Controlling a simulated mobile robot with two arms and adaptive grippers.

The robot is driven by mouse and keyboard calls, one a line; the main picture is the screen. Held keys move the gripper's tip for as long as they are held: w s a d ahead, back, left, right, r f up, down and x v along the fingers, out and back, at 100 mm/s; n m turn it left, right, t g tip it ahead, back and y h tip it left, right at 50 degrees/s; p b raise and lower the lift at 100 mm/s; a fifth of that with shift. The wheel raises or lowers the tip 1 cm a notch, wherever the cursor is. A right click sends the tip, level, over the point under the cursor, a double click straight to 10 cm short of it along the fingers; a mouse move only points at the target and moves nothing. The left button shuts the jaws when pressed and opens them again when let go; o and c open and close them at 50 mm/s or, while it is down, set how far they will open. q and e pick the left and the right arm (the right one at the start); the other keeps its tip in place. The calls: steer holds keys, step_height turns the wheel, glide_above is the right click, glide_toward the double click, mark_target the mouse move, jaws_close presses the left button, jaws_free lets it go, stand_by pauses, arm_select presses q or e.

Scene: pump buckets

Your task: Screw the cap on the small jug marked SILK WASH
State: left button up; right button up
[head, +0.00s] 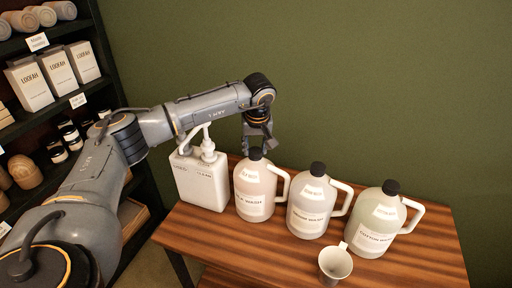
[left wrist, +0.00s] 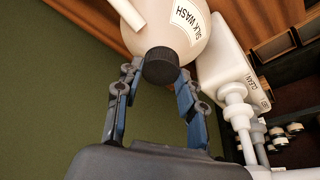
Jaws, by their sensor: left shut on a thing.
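The small jug marked SILK WASH (head: 255,190) stands upright on the wooden table, with a pinkish body and a white handle on its right. Its black cap (head: 255,154) sits at the top of its neck. My left gripper (head: 257,146) comes down from above onto the cap. In the left wrist view the fingers (left wrist: 158,82) are shut on the cap (left wrist: 161,66), one on each side, and the jug's label (left wrist: 190,22) reads SILK WASH. The thread between cap and neck is hidden, so I cannot tell how tight the cap is. My right gripper is not in view.
A white pump container (head: 200,180) stands close left of the jug, under my left arm. Two more capped jugs (head: 313,205) (head: 376,222) stand to the right. A small white cup (head: 335,263) is at the front. Shelves (head: 60,100) with goods are at the left.

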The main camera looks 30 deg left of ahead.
arm_select(q)
steer(key=m, duration=0.3)
steer(key=m+h, duration=0.1)
steer(key=m, duration=0.3)
steer(key=shift+s+f+t+h, duration=0.15)
steer(key=shift+f+t+h, duration=0.05)
steer(key=shift+t+h, duration=0.1)
steer(key=o, duration=1.4)
steer(key=shift+c, duration=0.2)
steer(key=shift+r, duration=0.15)
